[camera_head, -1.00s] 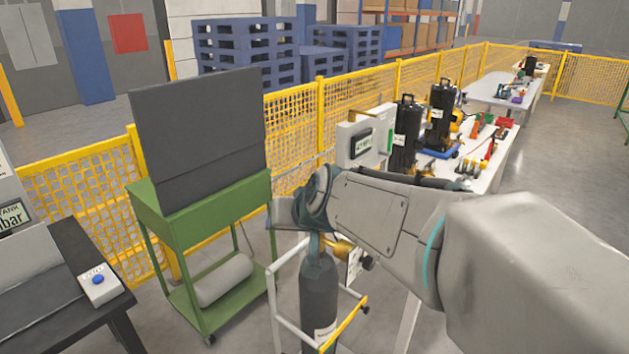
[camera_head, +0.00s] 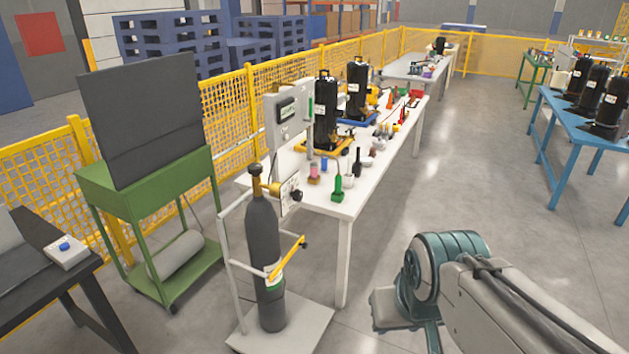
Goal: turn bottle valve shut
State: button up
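The dark grey gas bottle (camera_head: 264,245) stands upright on a white trolley (camera_head: 306,325) left of centre. Its valve (camera_head: 255,170) is at the top, with a brass regulator (camera_head: 269,188) and a dark knob beside it. Whether the valve is open or shut cannot be told. My arm comes in from the lower right, well apart from the bottle, with open floor between. The fingers of my gripper are not visible; they lie below the frame or behind the wrist.
A white table (camera_head: 344,206) with black compressors and small tools stands behind the bottle. A green cart (camera_head: 150,185) is to the left, a dark table (camera_head: 87,272) at the lower left. A blue table (camera_head: 560,130) stands at the right. The floor between is clear.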

aim_at(254, 169)
jog(key=u, duration=1.1)
jog(key=i, duration=1.45)
jog(key=z, duration=0.35)
